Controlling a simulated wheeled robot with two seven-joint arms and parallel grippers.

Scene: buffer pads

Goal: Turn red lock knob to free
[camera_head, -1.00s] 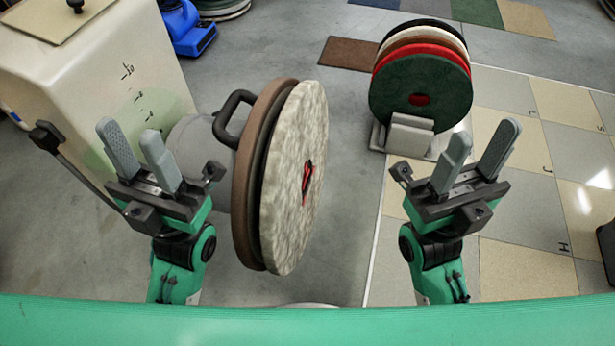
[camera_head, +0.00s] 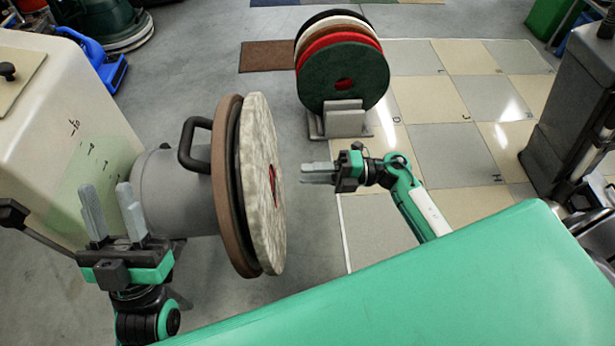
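The red lock knob (camera_head: 272,178) shows as a narrow red sliver at the centre of the pale, mottled pad (camera_head: 262,215). I see the pad's face nearly edge-on, so the knob's turn position cannot be told. My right gripper (camera_head: 303,173) points left at the knob from the right, at about its height in the picture. It is apart from the pad face, with a gap between its fingers and nothing in them. My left gripper (camera_head: 108,205) is open and empty, pointing up, left of the grey drum (camera_head: 170,190) behind the pads.
A brown disc (camera_head: 222,190) and a black handle (camera_head: 190,145) sit behind the pale pad. A rack (camera_head: 345,122) of coloured pads stands beyond on the floor. A cream machine body (camera_head: 60,110) is at left, and a dark column (camera_head: 575,110) at far right.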

